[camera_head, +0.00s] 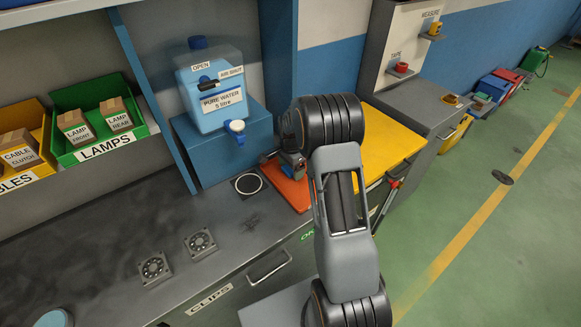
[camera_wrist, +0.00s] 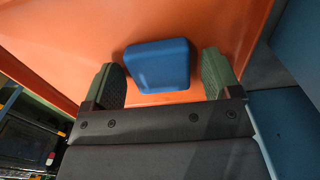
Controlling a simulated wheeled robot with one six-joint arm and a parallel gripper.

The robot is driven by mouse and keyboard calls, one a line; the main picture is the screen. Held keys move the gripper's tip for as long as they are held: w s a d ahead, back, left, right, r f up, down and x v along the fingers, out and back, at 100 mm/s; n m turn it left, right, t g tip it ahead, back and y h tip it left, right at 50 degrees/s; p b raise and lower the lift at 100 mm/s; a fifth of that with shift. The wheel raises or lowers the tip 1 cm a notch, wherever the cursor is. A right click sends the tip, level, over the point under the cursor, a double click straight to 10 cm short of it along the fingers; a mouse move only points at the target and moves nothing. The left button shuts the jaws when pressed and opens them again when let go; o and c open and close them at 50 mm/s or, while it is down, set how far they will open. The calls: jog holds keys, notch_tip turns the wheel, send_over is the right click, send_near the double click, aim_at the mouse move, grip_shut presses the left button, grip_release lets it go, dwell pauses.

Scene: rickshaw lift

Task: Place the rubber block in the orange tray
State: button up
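A blue block (camera_wrist: 158,66), which I take to be the rubber block, is over the orange surface of the tray (camera_wrist: 60,40) in the wrist view. It appears to lie on it, though contact underneath is hidden. The orange tray (camera_head: 291,191) also shows in the head view, on the bench beside the water container's stand, partly hidden by my arm. My gripper (camera_wrist: 161,62) is open, with its green fingers on either side of the block. A gap shows on the right; the left finger is very near the block.
A blue stand (camera_head: 205,155) with a water container (camera_head: 210,95) is left of the tray. A yellow top (camera_head: 395,140) lies to the right. Bins of boxes (camera_head: 105,150) stand behind.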

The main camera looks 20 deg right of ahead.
jog(key=shift+r, duration=0.15)
jog(key=s+a+r+n+t+b, duration=0.1)
jog(key=s+a+r+n, duration=0.1)
jog(key=r, duration=0.6)
jog(key=s+a+r+n+b, duration=0.1)
jog(key=s+a+r+n, duration=0.15)
jog(key=r, duration=0.65)
jog(key=s+a+n+t, duration=0.1)
jog(key=s+a+n, duration=0.2)
jog(key=s, duration=0.6)
jog(key=s+a+n+t, duration=0.2)
jog(key=s+a+n, duration=0.1)
jog(key=s+n, duration=0.5)
jog(key=shift+s+r, duration=0.35)
jog(key=shift+s, duration=0.35)
